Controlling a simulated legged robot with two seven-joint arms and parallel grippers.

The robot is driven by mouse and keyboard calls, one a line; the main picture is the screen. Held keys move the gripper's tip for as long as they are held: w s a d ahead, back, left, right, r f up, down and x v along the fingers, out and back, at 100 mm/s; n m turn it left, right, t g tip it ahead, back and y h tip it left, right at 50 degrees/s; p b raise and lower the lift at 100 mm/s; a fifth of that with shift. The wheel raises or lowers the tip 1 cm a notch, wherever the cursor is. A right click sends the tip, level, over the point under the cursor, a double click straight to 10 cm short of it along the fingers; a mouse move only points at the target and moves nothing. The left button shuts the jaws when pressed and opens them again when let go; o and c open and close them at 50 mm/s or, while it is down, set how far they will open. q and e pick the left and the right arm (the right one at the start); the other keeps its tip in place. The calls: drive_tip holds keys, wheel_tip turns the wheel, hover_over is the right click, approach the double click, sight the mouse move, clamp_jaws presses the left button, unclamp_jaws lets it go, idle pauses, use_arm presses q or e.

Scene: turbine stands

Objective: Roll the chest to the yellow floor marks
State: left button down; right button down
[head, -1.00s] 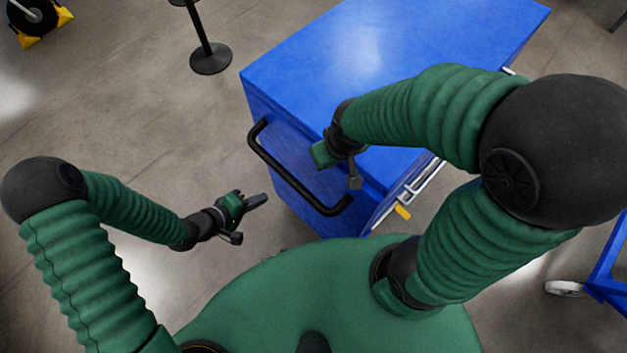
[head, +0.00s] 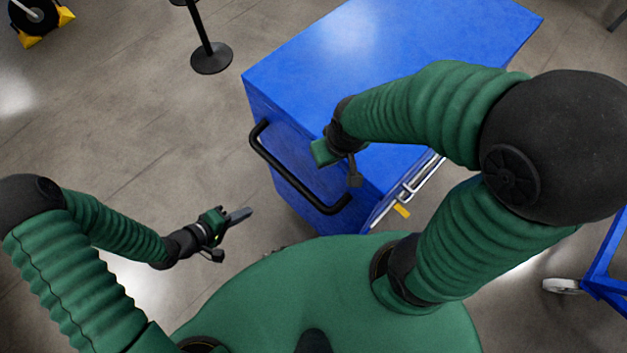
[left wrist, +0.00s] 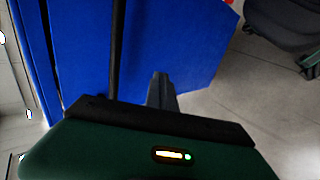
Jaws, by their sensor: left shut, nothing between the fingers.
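The blue chest (head: 370,50) stands in front of me in the head view, turned at an angle. Its black bar handle (head: 290,175) is on the side facing me. My left gripper (head: 240,215) is shut and empty, left of the handle and apart from it. In the left wrist view its fingers (left wrist: 161,90) show against the chest's blue side (left wrist: 180,45). My right gripper (head: 338,165) is by the chest's near edge, close to the handle; its fingertips are too unclear to tell their state. No yellow floor marks show clearly.
A black post with a round base (head: 211,58) stands left of the chest. A black wheel with yellow blocks (head: 38,18) is at the far upper left. A blue frame with a white caster (head: 563,286) is at the lower right.

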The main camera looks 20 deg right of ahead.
use_arm(q)
drive_tip(key=s+a+p, duration=0.2)
drive_tip(key=s+a, duration=0.1)
drive_tip(key=a, duration=0.6)
drive_tip(key=s+a+p, duration=0.2)
drive_tip(key=s+a, duration=0.1)
drive_tip(key=a, duration=0.6)
drive_tip(key=shift+s+a, duration=0.2)
drive_tip(key=shift+s, duration=0.1)
drive_tip(key=s+a+b, duration=0.1)
drive_tip(key=s+a, duration=0.2)
drive_tip(key=a, duration=0.6)
drive_tip(key=s+a, duration=0.4)
drive_tip(key=a, duration=0.5)
drive_tip(key=shift+a+b, duration=0.4)
drive_tip(key=shift+w, duration=0.1)
idle(0.3)
